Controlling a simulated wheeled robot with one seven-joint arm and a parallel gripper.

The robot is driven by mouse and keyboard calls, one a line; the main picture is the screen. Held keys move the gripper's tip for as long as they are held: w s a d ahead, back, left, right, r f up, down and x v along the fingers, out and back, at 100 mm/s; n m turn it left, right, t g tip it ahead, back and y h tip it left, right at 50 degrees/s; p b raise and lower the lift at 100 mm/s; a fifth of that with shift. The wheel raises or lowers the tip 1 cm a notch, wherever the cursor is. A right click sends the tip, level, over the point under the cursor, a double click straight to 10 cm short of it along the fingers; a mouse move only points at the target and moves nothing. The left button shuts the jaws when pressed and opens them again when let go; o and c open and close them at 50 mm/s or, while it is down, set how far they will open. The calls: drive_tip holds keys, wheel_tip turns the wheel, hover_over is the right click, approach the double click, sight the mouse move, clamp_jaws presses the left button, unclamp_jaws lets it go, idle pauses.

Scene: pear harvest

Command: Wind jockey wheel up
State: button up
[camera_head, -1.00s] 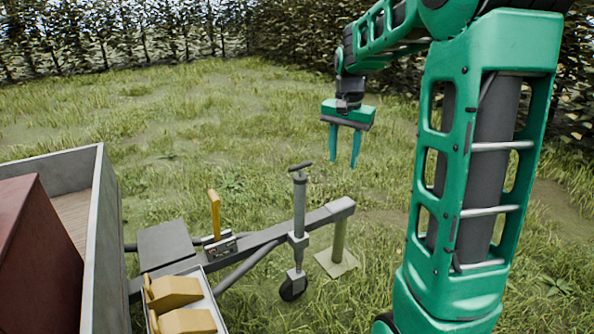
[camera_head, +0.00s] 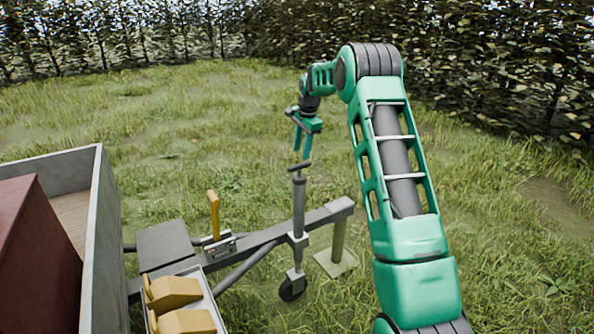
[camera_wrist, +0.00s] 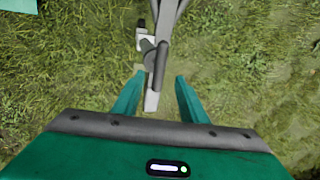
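The jockey wheel stands upright at the trailer drawbar, with its grey tube (camera_head: 298,210) in a clamp and its small dark wheel (camera_head: 292,287) down at the grass. Its crank handle (camera_head: 299,167) is a dark bar on top of the tube. My gripper (camera_head: 301,148) is open and points down just above the handle in the head view. In the wrist view the handle (camera_wrist: 160,65) lies ahead of my open fingers (camera_wrist: 155,88), roughly in line with the gap between them. Nothing is held.
The drawbar (camera_head: 268,235) runs from the trailer (camera_head: 95,240) to a post on a square foot (camera_head: 337,262). A yellow lever (camera_head: 214,213) stands on it, and yellow wedge blocks (camera_head: 175,291) lie in a tray. Open grass lies behind.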

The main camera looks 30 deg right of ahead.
sight(299, 165)
drive_tip(key=f, duration=0.3)
drive_tip(key=w+f, duration=0.1)
drive_tip(key=f, duration=0.5)
drive_tip(key=shift+w+a+f, duration=0.1)
drive_tip(key=shift+w+f, duration=0.05)
drive_tip(key=shift+w, duration=0.25)
drive_tip(key=shift+c, duration=0.6)
clamp_jaws()
drive_tip(key=shift+a, duration=0.15)
